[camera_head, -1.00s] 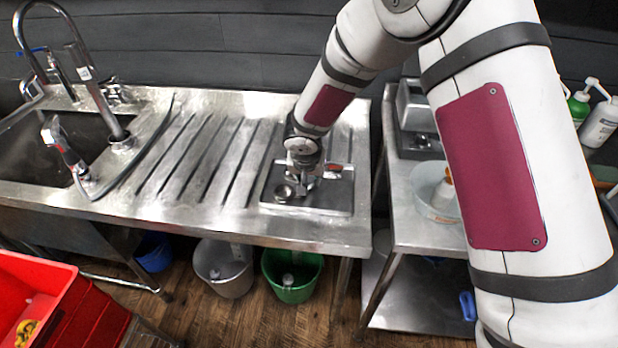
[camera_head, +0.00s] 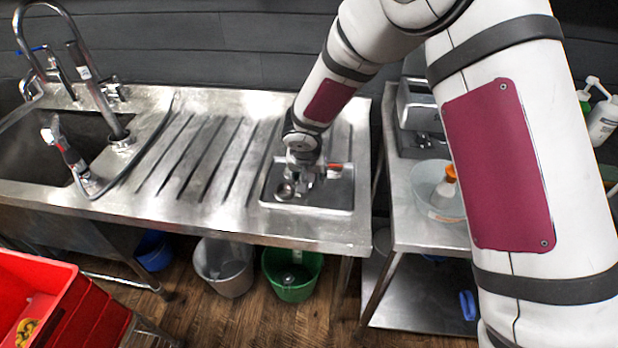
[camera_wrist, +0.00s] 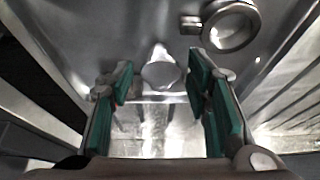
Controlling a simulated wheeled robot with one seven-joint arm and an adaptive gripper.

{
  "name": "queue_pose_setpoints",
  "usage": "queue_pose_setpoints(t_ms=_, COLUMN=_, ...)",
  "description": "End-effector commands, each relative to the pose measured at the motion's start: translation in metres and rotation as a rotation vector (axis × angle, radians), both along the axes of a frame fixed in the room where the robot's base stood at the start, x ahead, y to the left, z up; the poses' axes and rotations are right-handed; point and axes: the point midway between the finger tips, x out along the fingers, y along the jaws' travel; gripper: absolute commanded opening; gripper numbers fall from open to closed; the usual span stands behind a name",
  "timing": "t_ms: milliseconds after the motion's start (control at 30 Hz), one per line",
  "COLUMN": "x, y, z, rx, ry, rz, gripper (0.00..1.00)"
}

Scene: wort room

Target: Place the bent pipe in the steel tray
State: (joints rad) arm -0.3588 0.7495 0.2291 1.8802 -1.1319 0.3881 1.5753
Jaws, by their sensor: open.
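The steel tray (camera_head: 338,198) lies on the right end of the steel counter; its floor also shows in the wrist view (camera_wrist: 110,40). My gripper (camera_head: 305,185) is low over the tray, pointing down. In the wrist view its green-padded fingers (camera_wrist: 161,84) stand apart. A shiny metal piece, seemingly the bent pipe (camera_wrist: 161,68), lies on the tray between and just beyond the fingertips, with a gap on each side. A round steel ring with a side lug (camera_wrist: 231,26) lies beside it; it shows left of my gripper in the head view (camera_head: 284,191).
A sink (camera_head: 40,145) with a tall faucet is at the left, beside the ribbed drainboard (camera_head: 205,155). A lower steel table with a clear bowl (camera_head: 430,190) is at the right. Buckets stand under the counter, including a green one (camera_head: 292,275). A red crate (camera_head: 40,285) is at front left.

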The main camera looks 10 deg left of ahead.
Motion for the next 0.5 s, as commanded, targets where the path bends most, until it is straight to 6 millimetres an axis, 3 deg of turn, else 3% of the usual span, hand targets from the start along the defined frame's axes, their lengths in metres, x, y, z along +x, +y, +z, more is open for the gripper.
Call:
queue_pose_setpoints(t_ms=300, x=-0.023, y=0.001, z=0.060, rx=0.003, ry=-0.004, rz=0.001, gripper=0.44)
queue_pose_setpoints(t_ms=500, x=-0.036, y=0.001, z=0.088, rx=0.001, ry=-0.002, rz=0.000, gripper=0.44)
